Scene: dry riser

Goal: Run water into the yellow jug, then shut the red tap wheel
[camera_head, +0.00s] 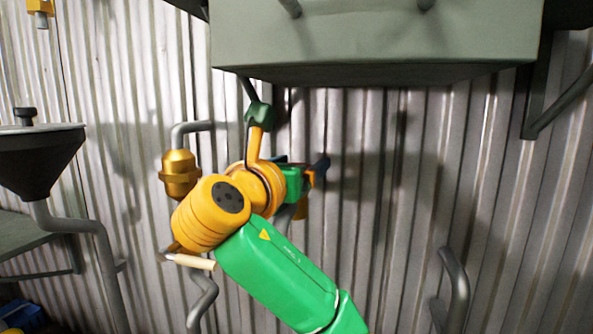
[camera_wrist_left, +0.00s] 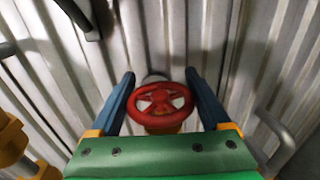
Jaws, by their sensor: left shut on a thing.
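The red tap wheel (camera_wrist_left: 160,103) sits between the two blue fingers of my left gripper (camera_wrist_left: 160,76) in the left wrist view. The gripper is shut on it. A little of a yellow-brass body (camera_wrist_left: 163,129) shows under the wheel. In the head view my left gripper (camera_head: 322,168) reaches to the corrugated wall, and the wheel is hidden behind my arm. I cannot make out the yellow jug for certain in either view. My right gripper is not in view.
A grey-green tank (camera_head: 375,38) overhangs at the top. A brass fitting (camera_head: 180,174) on a grey pipe and a tan handle (camera_head: 195,262) are beside my arm. A dark funnel (camera_head: 38,158) is at left. A bent grey pipe (camera_head: 456,285) stands at lower right.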

